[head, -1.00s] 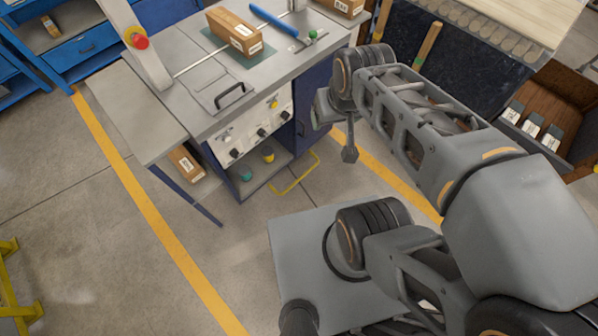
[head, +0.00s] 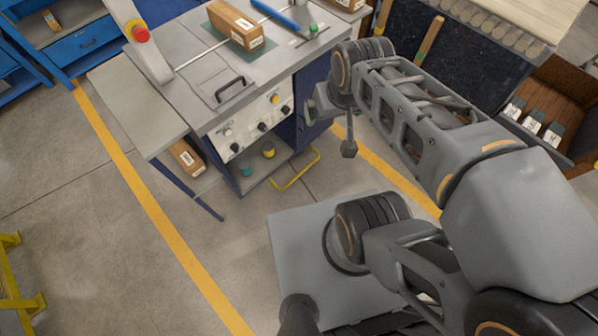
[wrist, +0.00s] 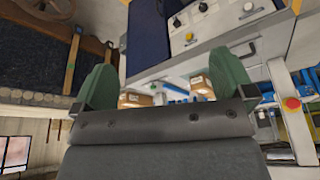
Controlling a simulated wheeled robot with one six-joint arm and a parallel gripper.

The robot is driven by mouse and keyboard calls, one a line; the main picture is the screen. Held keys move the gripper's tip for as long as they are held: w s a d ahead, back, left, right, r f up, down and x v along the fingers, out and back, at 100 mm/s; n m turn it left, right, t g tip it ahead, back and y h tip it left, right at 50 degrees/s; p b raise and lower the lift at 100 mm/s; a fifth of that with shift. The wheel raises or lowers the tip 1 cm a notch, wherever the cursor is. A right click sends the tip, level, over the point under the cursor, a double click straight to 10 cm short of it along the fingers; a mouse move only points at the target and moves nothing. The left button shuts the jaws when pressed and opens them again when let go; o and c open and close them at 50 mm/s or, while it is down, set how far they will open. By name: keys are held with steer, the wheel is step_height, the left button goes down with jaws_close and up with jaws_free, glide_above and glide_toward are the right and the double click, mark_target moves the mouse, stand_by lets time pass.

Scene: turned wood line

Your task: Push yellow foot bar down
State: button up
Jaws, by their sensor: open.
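The yellow foot bar (head: 298,177) is a thin bent loop low at the front of the grey and blue machine (head: 262,128), close above the floor in the head view. My gripper shows in the head view beside the machine's right front corner, above and to the right of the bar and apart from it; its fingers are small and partly hidden there. In the wrist view my gripper (wrist: 160,76) has its two green fingertips wide apart with nothing between them. The foot bar cannot be made out in the wrist view.
The control panel (head: 252,125) has several knobs above an open shelf with small pots. A grey side table (head: 135,105) stands at left. A dark bin (head: 465,75) and a brown crate (head: 560,105) stand at right.

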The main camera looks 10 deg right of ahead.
steer(key=shift+c, duration=0.5)
jaws_close()
stand_by(0.3)
stand_by(0.7)
